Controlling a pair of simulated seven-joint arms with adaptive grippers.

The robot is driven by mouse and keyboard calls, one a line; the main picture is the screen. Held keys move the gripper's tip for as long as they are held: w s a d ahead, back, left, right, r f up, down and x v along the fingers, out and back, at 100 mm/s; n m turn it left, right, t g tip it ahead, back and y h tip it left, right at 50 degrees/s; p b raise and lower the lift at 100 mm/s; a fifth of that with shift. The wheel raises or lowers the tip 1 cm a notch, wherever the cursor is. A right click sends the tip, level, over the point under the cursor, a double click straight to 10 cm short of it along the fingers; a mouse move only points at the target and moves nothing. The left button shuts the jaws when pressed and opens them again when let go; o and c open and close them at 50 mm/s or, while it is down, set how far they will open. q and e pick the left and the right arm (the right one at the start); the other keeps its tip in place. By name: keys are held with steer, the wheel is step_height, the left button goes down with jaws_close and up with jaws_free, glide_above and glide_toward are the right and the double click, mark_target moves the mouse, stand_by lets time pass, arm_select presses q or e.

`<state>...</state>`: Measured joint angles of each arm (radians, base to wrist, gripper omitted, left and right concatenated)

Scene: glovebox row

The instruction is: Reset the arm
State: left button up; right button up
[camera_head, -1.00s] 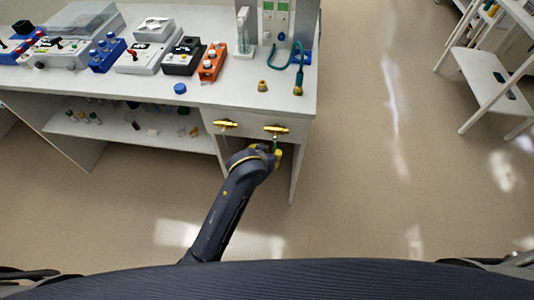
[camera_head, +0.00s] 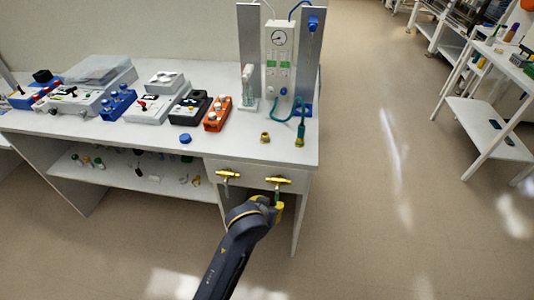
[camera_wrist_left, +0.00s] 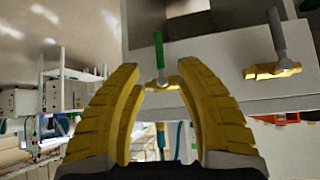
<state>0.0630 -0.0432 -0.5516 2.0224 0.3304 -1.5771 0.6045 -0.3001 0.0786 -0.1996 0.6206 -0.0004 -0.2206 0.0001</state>
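My left gripper (camera_head: 279,206) is just in front of the white bench's right end, below a brass valve (camera_head: 278,181) with a green handle (camera_head: 277,197). In the left wrist view the gripper's (camera_wrist_left: 160,68) yellow fingers stand apart with nothing held. The green-handled valve (camera_wrist_left: 161,83) shows beyond the gap between them; I cannot tell if a finger touches it. A second brass valve (camera_head: 227,174) with a grey handle sits to its left on the same panel; it also shows in the wrist view (camera_wrist_left: 272,71). My right gripper is not in view.
The white bench (camera_head: 225,145) carries several control boxes, an orange box (camera_head: 217,114), a blue cap (camera_head: 185,138) and a gauge panel (camera_head: 279,60) with a green hose. A white rack (camera_head: 490,130) stands at the right. Open floor (camera_head: 375,190) lies between.

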arm_select(q)
steer(key=w+f, duration=0.3)
steer(key=f, duration=1)
steer(key=s+a+f, duration=0.3)
steer(key=f, duration=0.5)
steer(key=s+a+f+g, duration=0.1)
steer(key=s+a+f, duration=0.3)
steer(key=f, duration=0.3)
steer(key=s+a+f, duration=0.3)
steer(key=f, duration=0.5)
steer(key=s+a+f+g+y, duration=0.1)
steer(key=s+a+f+g, duration=0.1)
steer(key=s+a+f, duration=0.6)
steer(key=s+a+f+g+y, duration=0.15)
steer(key=s+f, duration=0.45)
steer(key=s, duration=0.6)
steer(key=s+a+f+g, duration=0.1)
steer(key=s+a, duration=0.3)
steer(key=s, duration=0.6)
steer(key=s+a+f+g, duration=0.1)
steer(key=s+a+f, duration=0.2)
steer(key=s, duration=0.7)
steer(key=shift+a+n+y, duration=0.35)
steer(key=shift+a+n, duration=0.05)
steer(key=shift+a, duration=0.25)
steer(key=shift+g, duration=0.25)
